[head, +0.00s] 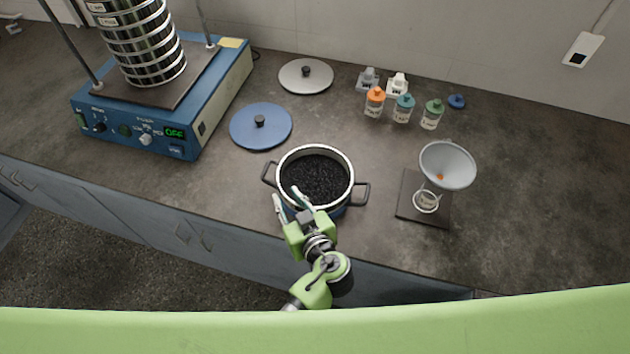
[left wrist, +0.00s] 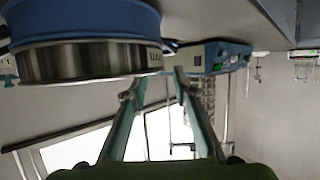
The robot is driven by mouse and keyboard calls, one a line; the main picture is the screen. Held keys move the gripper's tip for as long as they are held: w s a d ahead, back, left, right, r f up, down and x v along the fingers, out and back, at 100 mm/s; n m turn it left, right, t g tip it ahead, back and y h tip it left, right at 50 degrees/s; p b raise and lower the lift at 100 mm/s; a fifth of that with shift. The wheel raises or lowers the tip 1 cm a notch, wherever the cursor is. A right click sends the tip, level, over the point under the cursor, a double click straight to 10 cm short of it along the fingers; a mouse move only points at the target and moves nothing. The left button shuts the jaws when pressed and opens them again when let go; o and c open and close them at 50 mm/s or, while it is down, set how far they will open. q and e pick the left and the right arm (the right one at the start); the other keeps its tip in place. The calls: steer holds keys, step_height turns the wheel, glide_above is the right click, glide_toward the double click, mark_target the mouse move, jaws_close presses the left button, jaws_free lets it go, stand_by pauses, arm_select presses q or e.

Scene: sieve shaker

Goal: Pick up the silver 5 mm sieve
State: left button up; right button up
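A blue pot with a dark handle on each side (head: 361,193) stands near the front of the counter. A silver ring (head: 343,163) sits in its top, holding black granules (head: 317,181). The left wrist view shows this silver band (left wrist: 85,62) against the blue pot (left wrist: 85,20), with a small label I cannot read. My left gripper (head: 288,201) is open at the front left of the rim. One fingertip appears over the granules, the other outside; contact is unclear. A stack of silver sieves (head: 143,45) stands on the blue shaker (head: 215,95). My right gripper is not in view.
A blue lid (head: 262,126) and a silver lid (head: 306,76) lie behind the pot. Several small bottles (head: 403,108) stand at the back. A funnel (head: 447,164) stands over a dark plate (head: 411,199) at right. The counter's far right is clear.

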mark_target(281, 189)
arm_select(q)
steer(key=b+x, duration=0.1)
steer(key=x, duration=0.4)
steer(key=shift+w+a+f, duration=0.1)
steer(key=shift+w+f, duration=0.1)
steer(key=shift+s+r, duration=0.1)
steer(key=shift+c, duration=0.4)
jaws_close()
steer(key=shift+r, duration=0.1)
